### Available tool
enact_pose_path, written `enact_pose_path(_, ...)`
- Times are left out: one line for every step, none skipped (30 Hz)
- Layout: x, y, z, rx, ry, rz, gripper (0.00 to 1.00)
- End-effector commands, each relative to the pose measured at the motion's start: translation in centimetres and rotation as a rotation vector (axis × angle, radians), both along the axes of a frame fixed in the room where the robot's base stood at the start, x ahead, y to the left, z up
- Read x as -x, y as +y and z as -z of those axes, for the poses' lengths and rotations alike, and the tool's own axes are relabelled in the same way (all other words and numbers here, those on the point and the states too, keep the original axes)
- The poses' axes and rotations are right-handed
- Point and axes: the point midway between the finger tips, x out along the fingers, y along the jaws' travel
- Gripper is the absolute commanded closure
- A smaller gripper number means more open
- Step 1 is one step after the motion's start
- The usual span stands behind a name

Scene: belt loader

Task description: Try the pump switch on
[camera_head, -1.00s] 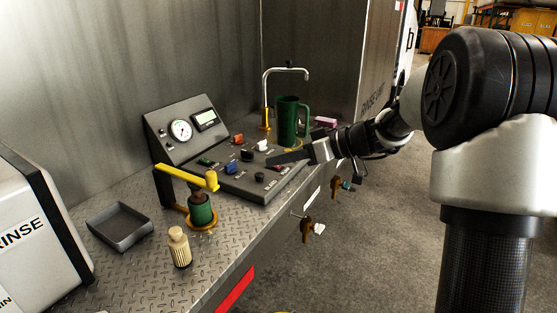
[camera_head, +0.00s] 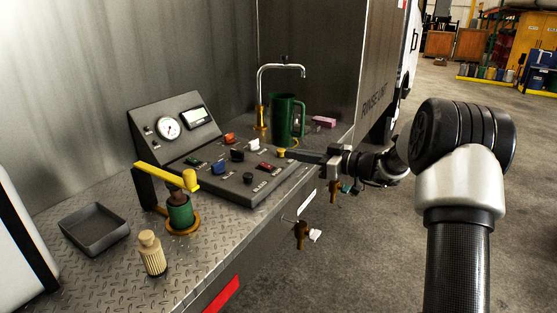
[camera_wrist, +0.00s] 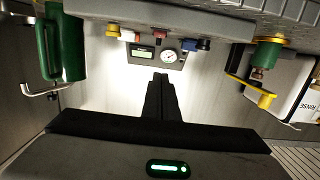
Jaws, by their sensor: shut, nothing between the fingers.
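The grey control panel (camera_head: 225,188) stands on the metal deck, with a round gauge (camera_head: 167,128) and a small display (camera_head: 198,117) on its sloped back. Its front carries a green switch (camera_head: 192,161), a blue one (camera_head: 220,168), a black one (camera_head: 237,155), a red one (camera_head: 265,167), an orange one (camera_head: 229,138), a white one (camera_head: 255,145) and a yellow one (camera_head: 282,152). The labels are too small to read, so I cannot tell which is the pump switch. My gripper (camera_head: 291,154) is shut and empty at the panel's right edge, close to the yellow switch. Its fingers (camera_wrist: 160,82) also show in the wrist view.
Brass valves (camera_head: 301,235) stick out from the deck's front.

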Motion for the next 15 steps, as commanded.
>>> enact_pose_path(-0.3,0.6,0.1,0.000,0.000,-0.003,1.00)
enact_pose_path(-0.5,1.0,0.2,-0.001,0.001,-0.004,1.00)
enact_pose_path(-0.8,1.6,0.3,-0.001,0.001,-0.006,1.00)
enact_pose_path(-1.1,2.1,0.3,-0.001,0.001,-0.006,1.00)
enact_pose_path(-1.5,2.6,0.4,0.000,0.001,-0.006,1.00)
enact_pose_path(-1.9,3.3,0.5,-0.001,0.001,-0.006,1.00)
enact_pose_path(-2.3,3.8,0.5,-0.001,0.001,-0.006,1.00)
enact_pose_path(-2.6,4.4,0.6,0.000,0.001,-0.007,1.00)
enact_pose_path(-3.1,5.1,0.7,0.000,0.001,-0.006,1.00)
enact_pose_path(-3.5,5.7,0.8,0.000,0.000,-0.007,1.00)
enact_pose_path(-3.8,6.3,0.9,0.000,0.001,-0.006,1.00)
enact_pose_path(-4.3,6.9,0.9,0.000,0.000,-0.005,1.00)
enact_pose_path(-4.7,7.4,1.0,0.000,0.001,-0.006,1.00)
enact_pose_path(-5.0,7.9,1.0,0.000,0.001,-0.006,1.00)
enact_pose_path(-5.3,8.3,1.4,0.000,0.003,-0.004,1.00)
